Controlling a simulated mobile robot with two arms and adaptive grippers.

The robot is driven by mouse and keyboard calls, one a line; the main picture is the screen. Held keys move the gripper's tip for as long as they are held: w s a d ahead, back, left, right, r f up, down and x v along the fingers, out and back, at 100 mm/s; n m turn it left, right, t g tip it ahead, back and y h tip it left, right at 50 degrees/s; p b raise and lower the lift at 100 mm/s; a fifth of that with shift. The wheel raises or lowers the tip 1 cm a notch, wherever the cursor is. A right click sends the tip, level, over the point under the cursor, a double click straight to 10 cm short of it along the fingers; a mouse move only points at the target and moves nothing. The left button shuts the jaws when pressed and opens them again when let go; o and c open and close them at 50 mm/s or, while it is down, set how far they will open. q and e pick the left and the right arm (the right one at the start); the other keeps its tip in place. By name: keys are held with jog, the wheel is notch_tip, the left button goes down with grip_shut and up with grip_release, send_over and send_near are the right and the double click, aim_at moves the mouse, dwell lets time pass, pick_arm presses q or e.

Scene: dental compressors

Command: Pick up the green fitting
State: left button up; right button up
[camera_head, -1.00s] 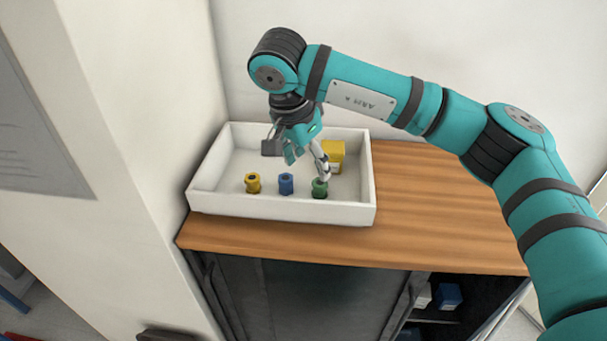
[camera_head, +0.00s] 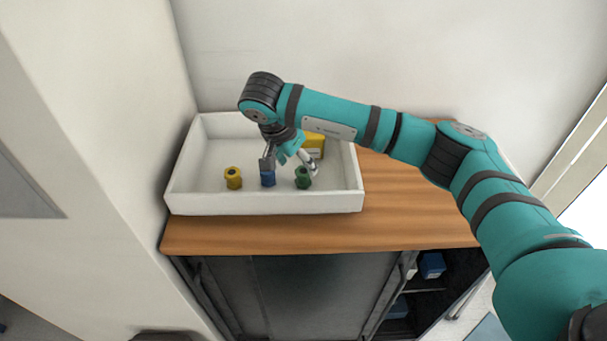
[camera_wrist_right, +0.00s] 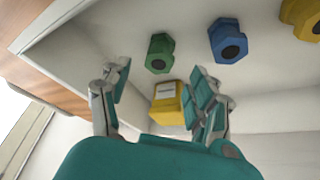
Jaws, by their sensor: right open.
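The green fitting (camera_head: 303,179) stands in the white tray (camera_head: 262,203), rightmost in a row of three fittings near the front wall. It also shows in the wrist view (camera_wrist_right: 159,53), ahead of my fingertips and between their lines. My right gripper (camera_head: 290,166) is open and empty, pointing down into the tray. In the head view one finger is just right of the green fitting and the other overlaps the top of the blue fitting (camera_head: 267,179). In the wrist view my fingers (camera_wrist_right: 160,76) are spread apart, with no fitting between them. My left gripper is not in view.
A yellow fitting (camera_head: 233,178) stands left of the blue one. A yellow box (camera_head: 314,144) is in the tray behind the green fitting. The tray sits on a wooden cabinet top (camera_head: 405,215), clear to the right. Walls stand behind and left.

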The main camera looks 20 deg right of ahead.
aim_at(303, 172)
jog(key=shift+d+f, duration=0.1)
jog(key=shift+f, duration=0.25)
jog(key=p+x, duration=0.2)
jog(key=x, duration=0.1)
jog(key=shift+f, duration=0.3)
jog(key=shift+d+f, duration=0.15)
jog(key=shift+f, duration=0.3)
jog(key=c, duration=0.9)
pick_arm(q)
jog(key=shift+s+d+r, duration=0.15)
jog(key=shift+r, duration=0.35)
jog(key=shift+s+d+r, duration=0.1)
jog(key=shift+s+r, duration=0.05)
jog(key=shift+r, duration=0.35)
pick_arm(e)
grip_shut()
